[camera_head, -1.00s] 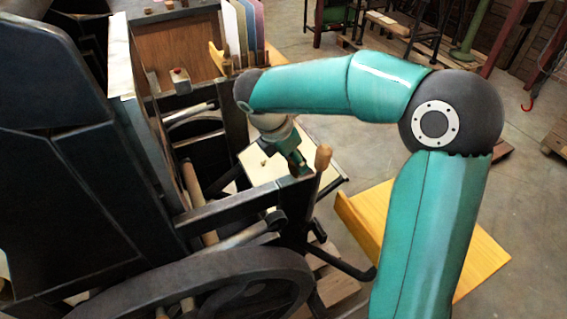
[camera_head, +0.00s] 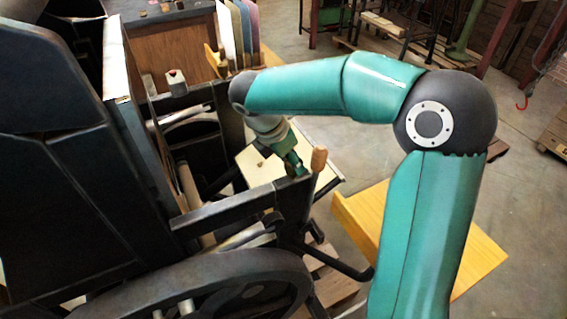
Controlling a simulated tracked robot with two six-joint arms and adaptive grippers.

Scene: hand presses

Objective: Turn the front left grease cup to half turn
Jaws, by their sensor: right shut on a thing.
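My right gripper (camera_head: 296,170) is at the near end of the press's dark side rail, just left of an upright wooden handle. It is shut on a small part on top of the rail, which appears to be the front left grease cup. The fingers hide nearly all of that cup, so its turn cannot be read. A similar small pale cup (camera_head: 176,83) stands uncovered on the far end of the frame. My left gripper is not in view.
The wooden handle (camera_head: 319,158) stands close beside my right gripper. A large dark wheel (camera_head: 200,285) is in front below. The press's dark body (camera_head: 60,150) fills the left. A yellow wooden board (camera_head: 475,260) lies at right behind my arm.

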